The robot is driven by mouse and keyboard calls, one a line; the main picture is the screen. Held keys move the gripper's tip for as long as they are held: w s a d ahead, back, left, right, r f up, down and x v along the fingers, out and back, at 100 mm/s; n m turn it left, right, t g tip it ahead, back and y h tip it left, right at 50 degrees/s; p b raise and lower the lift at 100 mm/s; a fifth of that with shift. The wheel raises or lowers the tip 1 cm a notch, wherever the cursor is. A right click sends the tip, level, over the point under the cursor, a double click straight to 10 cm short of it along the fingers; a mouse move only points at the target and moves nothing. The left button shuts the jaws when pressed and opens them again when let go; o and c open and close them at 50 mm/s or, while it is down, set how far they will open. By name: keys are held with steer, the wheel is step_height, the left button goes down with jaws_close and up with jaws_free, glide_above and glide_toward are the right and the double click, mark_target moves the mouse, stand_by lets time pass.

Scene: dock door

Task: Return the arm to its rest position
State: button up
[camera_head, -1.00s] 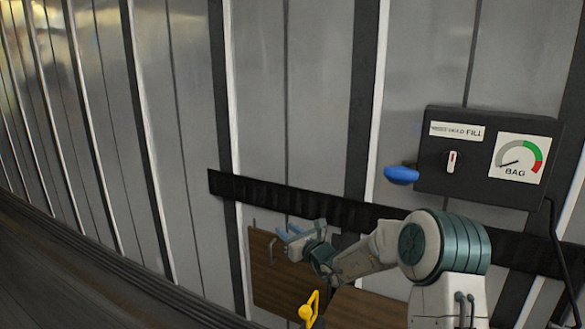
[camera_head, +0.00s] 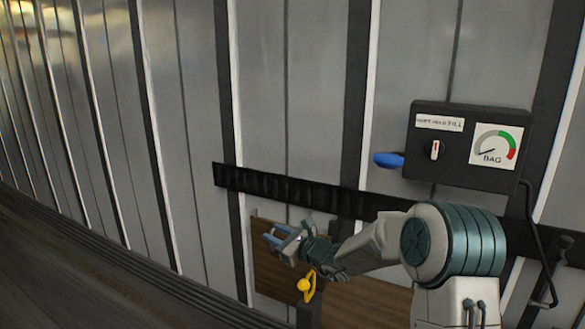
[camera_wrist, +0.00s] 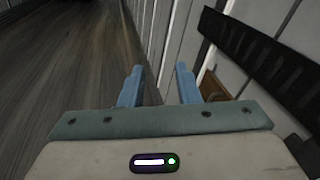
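My gripper (camera_head: 274,238) is at the lower middle of the head view, in front of a brown wooden panel by the grey ribbed wall. Its two blue fingers stand apart. In the wrist view my gripper (camera_wrist: 158,84) also shows spread fingers with nothing between them, over the dark plank floor (camera_wrist: 75,60). My arm reaches left from the lower right of the head view, bent at the joints.
A dark control box (camera_head: 468,147) with a dial and knob hangs on the wall at right, with a blue handle (camera_head: 388,160) at its left. A black rail (camera_head: 290,188) crosses the wall. A yellow hook (camera_head: 307,286) stands just below my gripper. The wooden panel (camera_head: 268,275) is close behind.

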steer(key=s+d+n+g+h+b, duration=0.1)
steer(key=s+n+g+h, duration=0.2)
steer(key=s+n+g, duration=1.05)
steer(key=s+d+f+n+t+h, duration=0.2)
steer(key=s+d+n+h, duration=0.3)
steer(key=s+d, duration=0.4)
steer(key=s+d+f+n+t+h+b, duration=0.1)
steer(key=s+d+n+h, duration=0.3)
steer(key=s+d, duration=0.5)
steer(key=s+f+n+t, duration=0.1)
steer(key=s, duration=0.6)
steer(key=shift+s+t+h, duration=0.15)
steer(key=shift+t+h, duration=0.2)
steer(key=shift+h, duration=0.05)
